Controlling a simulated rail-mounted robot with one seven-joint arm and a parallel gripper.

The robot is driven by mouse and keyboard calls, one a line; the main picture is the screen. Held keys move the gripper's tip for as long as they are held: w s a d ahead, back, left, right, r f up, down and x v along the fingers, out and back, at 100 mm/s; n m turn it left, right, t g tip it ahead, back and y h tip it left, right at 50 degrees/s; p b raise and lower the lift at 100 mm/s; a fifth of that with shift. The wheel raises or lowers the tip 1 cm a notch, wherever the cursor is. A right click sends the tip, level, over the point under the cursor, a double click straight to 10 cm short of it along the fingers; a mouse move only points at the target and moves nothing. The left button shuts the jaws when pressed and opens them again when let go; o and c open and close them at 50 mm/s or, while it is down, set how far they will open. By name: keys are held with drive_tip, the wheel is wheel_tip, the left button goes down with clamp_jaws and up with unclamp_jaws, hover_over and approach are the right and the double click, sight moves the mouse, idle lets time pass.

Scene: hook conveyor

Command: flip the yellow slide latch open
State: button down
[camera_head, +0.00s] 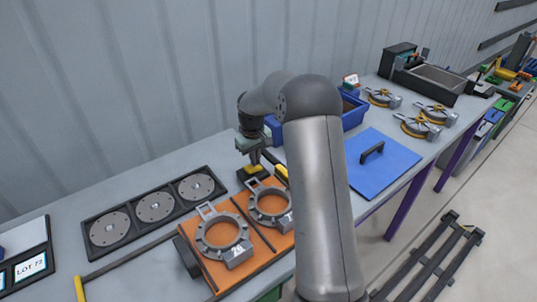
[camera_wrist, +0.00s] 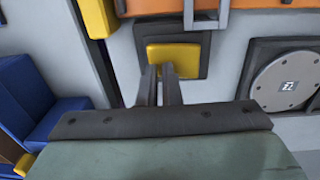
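A yellow block on a dark square plate lies on the grey bench; the block (camera_wrist: 172,54) is in the wrist view's upper middle, and it also shows in the head view (camera_head: 254,169). A second yellow piece (camera_wrist: 97,17) is at the wrist view's upper left, and shows in the head view (camera_head: 282,173) partly behind my arm. I cannot tell which is the slide latch. My gripper (camera_wrist: 160,70) points down by the block on the plate. Its two fingers are close together with a narrow gap; nothing shows between them. I cannot tell whether they touch the block.
An orange fixture (camera_head: 202,274) with grey clamp rings stands in front of the plate. A dark tray (camera_head: 130,207) with three discs lies left. Blue bins (camera_head: 354,112), a blue board (camera_head: 384,170) and several ring parts are right. The wall rises close behind.

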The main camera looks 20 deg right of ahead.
sight(250, 167)
drive_tip(key=shift+s+a+f, duration=0.3)
drive_tip(key=shift+a+f, duration=0.05)
drive_tip(key=shift+f, duration=0.15)
drive_tip(key=shift+s+a, duration=0.15)
drive_tip(key=shift+a, duration=0.5)
drive_tip(key=shift+r, duration=0.5)
wheel_tip(250, 167, up, 14)
drive_tip(key=shift+a, duration=0.15)
